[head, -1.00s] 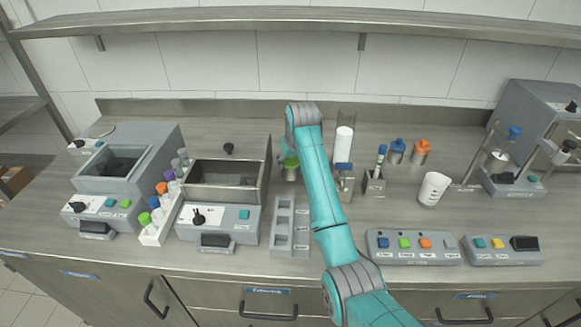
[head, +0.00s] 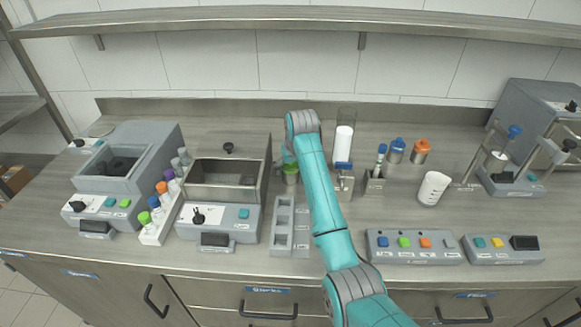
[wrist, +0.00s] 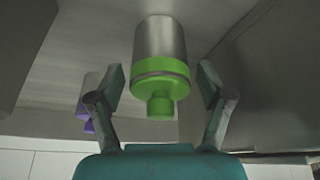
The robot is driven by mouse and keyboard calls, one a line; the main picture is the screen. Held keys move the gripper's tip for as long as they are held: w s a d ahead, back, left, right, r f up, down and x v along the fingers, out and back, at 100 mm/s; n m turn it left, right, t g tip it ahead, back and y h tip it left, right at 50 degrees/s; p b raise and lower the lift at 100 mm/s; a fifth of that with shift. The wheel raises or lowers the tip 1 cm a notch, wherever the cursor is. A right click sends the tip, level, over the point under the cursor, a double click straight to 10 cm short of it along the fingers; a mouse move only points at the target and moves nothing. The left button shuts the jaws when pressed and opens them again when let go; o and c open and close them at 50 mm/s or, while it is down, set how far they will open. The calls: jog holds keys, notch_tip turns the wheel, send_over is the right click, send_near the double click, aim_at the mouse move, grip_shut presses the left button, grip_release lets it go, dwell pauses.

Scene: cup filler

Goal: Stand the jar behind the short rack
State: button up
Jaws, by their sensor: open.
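A metal jar with a green lid (head: 291,178) stands upright on the bench, just behind the grey slotted rack and partly covered by my arm. The wrist view shows its metal body and green lid (wrist: 161,80) between my two fingers. My gripper (wrist: 162,73) is open around the jar's lid end, with a gap on each side. In the head view my gripper is mostly hidden by my arm. The low grey rack (head: 276,238) with square slots lies in front of the jar. A longer white rack (head: 152,236) holds several capped tubes at the left.
A steel-walled bath (head: 222,190) stands close left of the jar. A clear cylinder with a white thing (head: 343,143), a blue-lidded jar (head: 397,151), an orange-lidded jar (head: 420,154) and a white beaker (head: 433,188) stand to the right. The wrist view shows a purple cap (wrist: 88,121).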

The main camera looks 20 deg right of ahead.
jog(key=v, duration=1.2)
jog(key=shift+r, duration=0.1)
